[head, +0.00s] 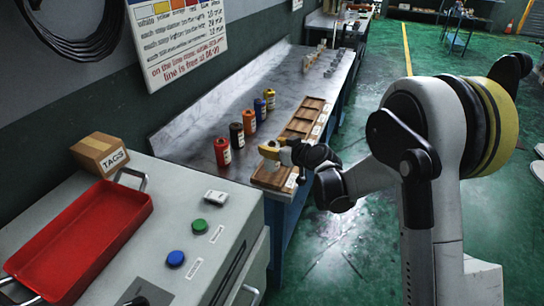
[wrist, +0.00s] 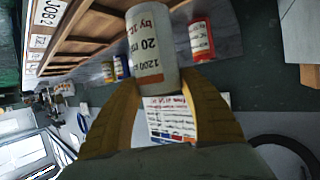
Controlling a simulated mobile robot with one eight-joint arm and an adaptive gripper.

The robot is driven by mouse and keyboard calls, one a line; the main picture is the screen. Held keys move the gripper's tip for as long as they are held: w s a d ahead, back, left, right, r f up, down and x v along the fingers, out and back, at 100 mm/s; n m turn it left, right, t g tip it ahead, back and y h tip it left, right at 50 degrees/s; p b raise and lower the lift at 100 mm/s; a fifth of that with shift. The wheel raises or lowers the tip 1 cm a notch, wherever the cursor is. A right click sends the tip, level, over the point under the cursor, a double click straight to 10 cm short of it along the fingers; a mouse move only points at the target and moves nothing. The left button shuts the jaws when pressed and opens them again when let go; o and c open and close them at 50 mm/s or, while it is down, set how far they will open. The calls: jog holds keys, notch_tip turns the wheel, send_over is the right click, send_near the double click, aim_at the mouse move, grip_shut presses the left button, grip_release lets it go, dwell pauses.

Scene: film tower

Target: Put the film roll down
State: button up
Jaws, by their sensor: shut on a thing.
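My gripper (head: 277,153) is shut on a white film roll (wrist: 158,48); its yellow fingers grip the roll from both sides in the wrist view. The roll's label shows "1200" and "20", partly cut off. In the head view the held roll is a small pale shape at the fingertips, over the near end of a wooden tray (head: 311,107). I cannot tell whether its base touches the tray. The tray has several compartments with white labels along its edge; one label reads "JOB 2" in the wrist view (wrist: 48,12). The tray's near compartments are partly hidden by my gripper.
On the bench (head: 205,128) left of the tray stand a red roll (head: 222,152), a black roll (head: 237,136), an orange roll (head: 249,122), a blue roll (head: 260,109) and a yellow roll (head: 270,98). A grey cabinet with a red tray (head: 85,240) is nearer.

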jog(key=shift+f+b, duration=0.5)
jog(key=shift+f, duration=0.9)
jog(key=shift+f, duration=0.2)
jog(key=o, duration=1.3)
jog(key=shift+r, duration=0.1)
